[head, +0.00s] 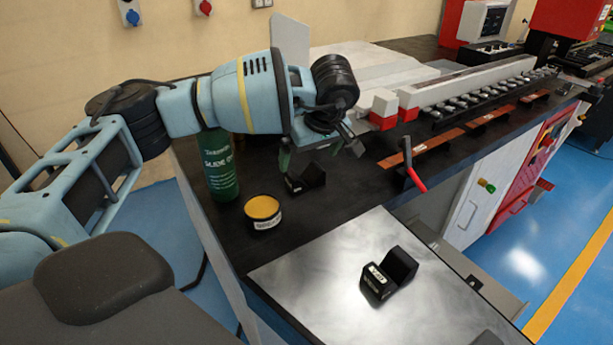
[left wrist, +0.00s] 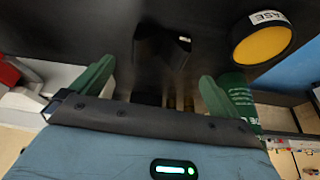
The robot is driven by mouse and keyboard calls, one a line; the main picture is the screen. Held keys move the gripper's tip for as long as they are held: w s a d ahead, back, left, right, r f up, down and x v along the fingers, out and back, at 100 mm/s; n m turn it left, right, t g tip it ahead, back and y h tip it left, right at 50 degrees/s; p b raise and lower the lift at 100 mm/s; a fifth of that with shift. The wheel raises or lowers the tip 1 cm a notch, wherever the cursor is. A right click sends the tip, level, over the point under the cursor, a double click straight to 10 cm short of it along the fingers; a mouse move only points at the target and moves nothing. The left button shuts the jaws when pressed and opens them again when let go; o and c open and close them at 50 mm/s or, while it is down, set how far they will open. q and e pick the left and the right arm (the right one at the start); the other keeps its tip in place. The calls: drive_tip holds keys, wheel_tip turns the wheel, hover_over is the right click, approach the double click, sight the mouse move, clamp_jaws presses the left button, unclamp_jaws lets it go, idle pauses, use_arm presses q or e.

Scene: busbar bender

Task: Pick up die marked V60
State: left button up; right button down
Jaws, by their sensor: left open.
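A black die (head: 305,178) stands on the dark bench top below my left gripper (head: 318,155). In the left wrist view the die (left wrist: 160,46) appears beyond the gap between my open green fingers (left wrist: 157,76), with a small label that I cannot read. The gripper appears empty. A second black die (head: 388,274) with a pale label lies on the metal plate; its marking is too small to read surely. I cannot tell which die is marked V60. My right gripper is not in view.
A green bottle (head: 220,168) and an open tin with yellow contents (head: 263,212) stand left of the near die. A red-handled tool (head: 414,172) is to its right. The metal plate (head: 330,265) has free room. A row of metal parts (head: 490,95) lies along the bench at the back.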

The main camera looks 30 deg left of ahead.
sight(302, 179)
use_arm(q)
drive_tip(key=shift+x, duration=0.95)
drive_tip(key=shift+w+a+f, duration=0.1)
drive_tip(key=shift+w+f, duration=0.05)
drive_tip(key=shift+a+f, duration=0.15)
drive_tip(key=shift+f, duration=0.2)
drive_tip(key=x, duration=0.4)
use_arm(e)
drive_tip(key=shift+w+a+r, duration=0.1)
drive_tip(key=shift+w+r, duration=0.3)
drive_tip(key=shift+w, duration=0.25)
use_arm(q)
drive_tip(key=c, duration=1.7)
drive_tip(key=shift+r, duration=0.1)
drive_tip(key=shift+c, duration=0.2)
